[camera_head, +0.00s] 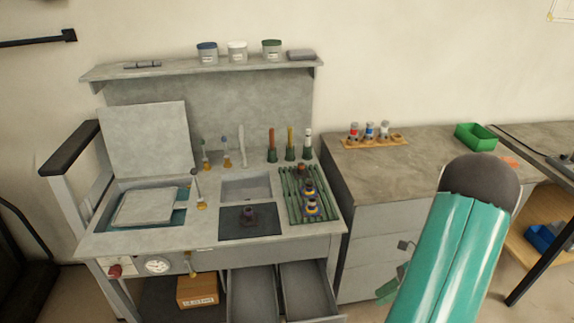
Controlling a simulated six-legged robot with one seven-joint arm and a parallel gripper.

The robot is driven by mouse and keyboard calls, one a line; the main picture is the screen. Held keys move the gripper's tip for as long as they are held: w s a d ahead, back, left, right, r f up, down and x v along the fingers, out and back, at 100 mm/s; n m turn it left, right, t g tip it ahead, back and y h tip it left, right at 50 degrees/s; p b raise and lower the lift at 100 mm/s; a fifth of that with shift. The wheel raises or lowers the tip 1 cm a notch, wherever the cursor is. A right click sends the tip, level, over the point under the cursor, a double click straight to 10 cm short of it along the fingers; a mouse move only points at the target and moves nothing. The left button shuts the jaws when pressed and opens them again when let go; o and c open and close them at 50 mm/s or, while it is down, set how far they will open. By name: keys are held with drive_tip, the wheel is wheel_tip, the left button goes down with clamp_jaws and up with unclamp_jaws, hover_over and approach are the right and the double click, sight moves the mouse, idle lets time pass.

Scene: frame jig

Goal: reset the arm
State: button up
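My arm rises in the right foreground as a thick teal link with a dark rounded cap. Small dark grey and green parts show at its left edge, low in front of the grey cabinet. They may belong to my wrist or gripper, but the arm link hides most of them. I cannot make out the fingertips or anything held.
A grey workbench (160,241) stands left of my arm, with a dark mat (268,229), a tool tray (291,203) and open drawers (306,290) below. A grey cabinet (375,225) bears a bottle rack (369,141) and green bin (476,137). A table stands at right.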

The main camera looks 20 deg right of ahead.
drive_tip(key=w+a+r+n+g+h, duration=0.1)
drive_tip(key=w+a+r+n+h, duration=0.2)
drive_tip(key=a+r+n, duration=0.5)
drive_tip(key=w+a+r+n+g+h, duration=0.1)
drive_tip(key=w+a+r+n+h, duration=0.1)
drive_tip(key=w+a+r+n, duration=0.5)
drive_tip(key=s+a+r+n+t+h, duration=0.2)
drive_tip(key=s+a+r+n, duration=0.2)
drive_tip(key=a+r+n, duration=0.3)
drive_tip(key=s+a+r+n+t+h, duration=0.2)
drive_tip(key=s+a+r+n+t, duration=0.1)
drive_tip(key=a+r+n, duration=0.3)
drive_tip(key=shift+s+a+r+n+h, duration=0.35)
drive_tip(key=shift+s+a+r, duration=0.25)
drive_tip(key=shift+s+r, duration=0.3)
drive_tip(key=shift+d, duration=0.1)
